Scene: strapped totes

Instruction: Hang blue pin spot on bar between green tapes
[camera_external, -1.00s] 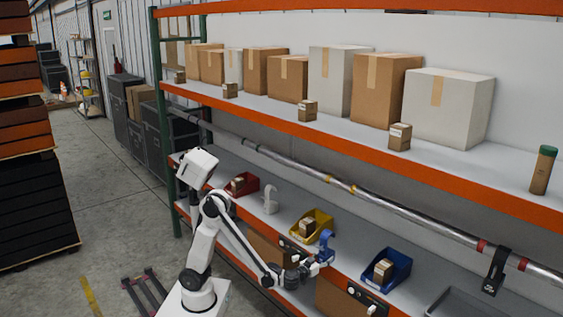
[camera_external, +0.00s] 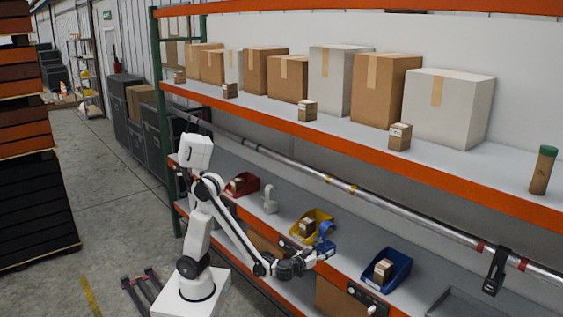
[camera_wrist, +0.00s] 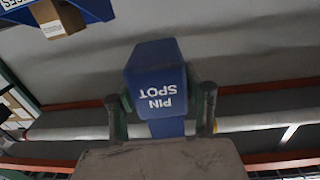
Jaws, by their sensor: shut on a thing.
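The blue pin spot (camera_external: 325,239) is in my gripper (camera_external: 321,257), above the front of the lower shelf by the yellow bin. In the wrist view the pin spot (camera_wrist: 158,82) shows its upside-down white "PIN SPOT" label, between the two fingers of my gripper (camera_wrist: 163,108). Its hook is mostly hidden in the wrist view. The metal bar (camera_external: 420,217) runs along the rack above and behind it, apart from it. The bar has yellow bands, red bands and dark bands at the left (camera_external: 248,144); I cannot make out clearly green tape.
Red (camera_external: 240,186), yellow (camera_external: 307,228) and blue (camera_external: 388,262) bins with small boxes stand on the lower shelf. A white hooked item (camera_external: 270,199) stands between red and yellow. A black fixture (camera_external: 495,270) hangs between the red bands. Cartons fill the upper shelf (camera_external: 350,136).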

